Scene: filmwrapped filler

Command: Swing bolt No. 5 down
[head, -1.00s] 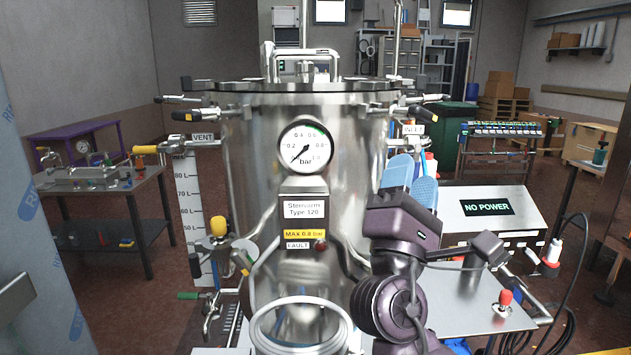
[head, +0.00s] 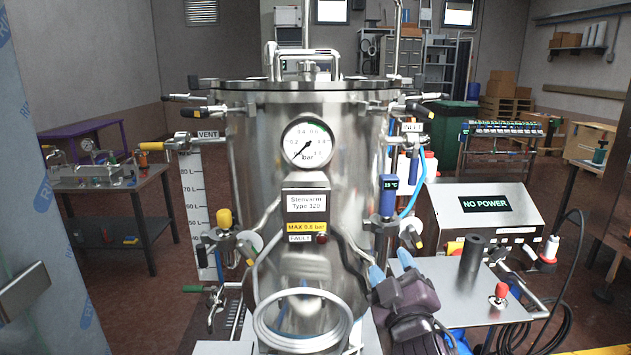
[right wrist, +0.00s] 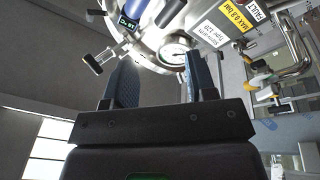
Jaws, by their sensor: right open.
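The steel vessel (head: 345,190) stands in the middle, with a flat lid (head: 240,86) on top. Swing bolts with dark handles stick out at its rim, at the left (head: 187,113) and at the right (head: 418,110). I cannot read any bolt numbers, so I cannot tell which is No. 5. My right gripper (head: 390,266) is low in front of the vessel's right side, below the bolts, and touches none of them. In the right wrist view its blue fingers (right wrist: 160,82) are apart and empty, pointing up towards the vessel. My left gripper is not in view.
A gauge (head: 308,142) sits on the vessel front. A blue "15 °C" display (head: 388,195) and a blue hose hang at its right. A steel cart (head: 455,310) with a "NO POWER" box (head: 487,205) stands at the right. A coiled hose (head: 300,318) lies low in front.

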